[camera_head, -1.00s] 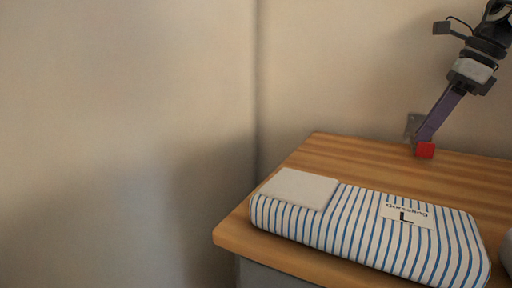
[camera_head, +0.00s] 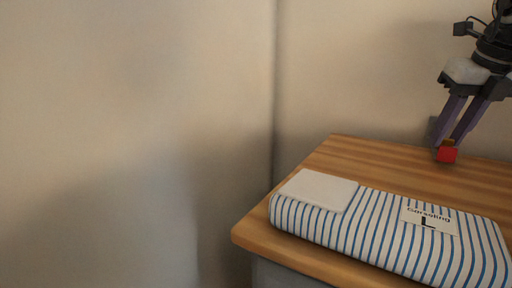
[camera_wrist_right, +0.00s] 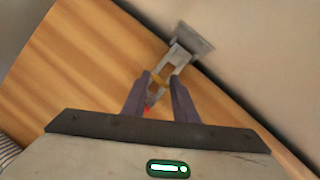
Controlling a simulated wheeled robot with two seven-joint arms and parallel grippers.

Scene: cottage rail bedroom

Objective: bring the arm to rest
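My right gripper (camera_head: 446,142) hangs over the back right of the wooden table, its two purple fingers pointing down and visibly apart. In the right wrist view the gripper (camera_wrist_right: 160,77) shows the fingers spread, with a small grey fixture (camera_wrist_right: 192,40) beyond and between their tips. The red end (camera_head: 446,155) shows just below the fingertips in the head view. I cannot tell whether the fingers touch it. My left gripper is not in view.
A blue-and-white striped cushion (camera_head: 375,232) with a label reading "L" lies along the front of the wooden table (camera_head: 345,155). A flat pale square (camera_head: 318,189) lies on its left end. Plain walls stand close behind and to the left.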

